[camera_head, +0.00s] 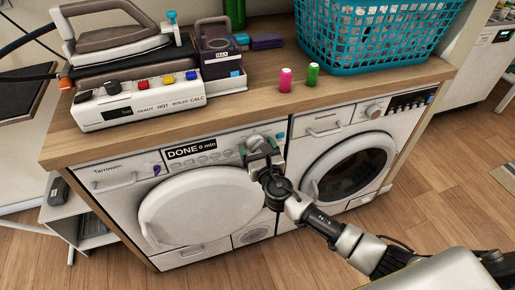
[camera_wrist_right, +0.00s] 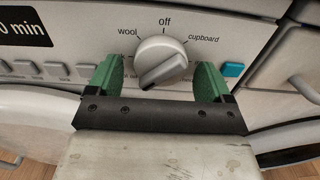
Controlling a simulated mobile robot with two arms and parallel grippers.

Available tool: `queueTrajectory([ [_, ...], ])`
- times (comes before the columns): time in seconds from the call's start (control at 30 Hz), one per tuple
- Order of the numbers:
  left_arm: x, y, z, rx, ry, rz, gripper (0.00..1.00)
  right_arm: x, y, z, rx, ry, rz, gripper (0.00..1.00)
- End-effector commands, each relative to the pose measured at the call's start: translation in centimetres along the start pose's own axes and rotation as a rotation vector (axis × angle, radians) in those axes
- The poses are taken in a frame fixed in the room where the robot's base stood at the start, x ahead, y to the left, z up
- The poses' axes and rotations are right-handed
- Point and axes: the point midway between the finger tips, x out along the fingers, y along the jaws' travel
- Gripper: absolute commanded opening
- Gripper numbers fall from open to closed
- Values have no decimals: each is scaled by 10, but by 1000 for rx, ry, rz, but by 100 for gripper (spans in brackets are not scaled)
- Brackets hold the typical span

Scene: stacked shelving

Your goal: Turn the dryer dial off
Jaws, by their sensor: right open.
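The dryer (camera_head: 200,205) is the left white machine under the wooden counter, with a round door and a display (camera_head: 190,149) reading "DONE 0 min". Its silver dial (camera_head: 255,142) is at the panel's right end and shows large in the wrist view (camera_wrist_right: 160,55). The labels "wool", "off" and "cupboard" surround the dial, with "off" at the top. The dial's raised grip slants from lower left to upper right, not upright towards "off". My right gripper (camera_wrist_right: 159,75) is open, with one green finger on each side of the dial; contact is unclear. My left gripper is not in view.
A second front-loader (camera_head: 345,165) with its own dial (camera_head: 373,111) stands to the right. Floor in front is clear.

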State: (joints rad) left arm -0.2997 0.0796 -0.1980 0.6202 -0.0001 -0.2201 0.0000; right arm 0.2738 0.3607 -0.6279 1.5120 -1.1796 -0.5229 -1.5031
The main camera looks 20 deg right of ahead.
Motion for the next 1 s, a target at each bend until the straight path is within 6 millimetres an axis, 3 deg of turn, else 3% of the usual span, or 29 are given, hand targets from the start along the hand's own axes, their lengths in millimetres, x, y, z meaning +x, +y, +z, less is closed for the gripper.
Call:
queueTrajectory([
  [0.07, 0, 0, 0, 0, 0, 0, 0, 0, 0, 0, 0, 0, 0, 78],
  [0.37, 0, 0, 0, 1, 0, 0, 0, 0, 0, 0, 0, 0, 0, 32],
  [0.67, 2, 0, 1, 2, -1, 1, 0, -1, 0, -1, 35, 0, 0, 32],
  [1.0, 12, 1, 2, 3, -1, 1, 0, 0, 2, -2, 254, -1, 0, 32],
])
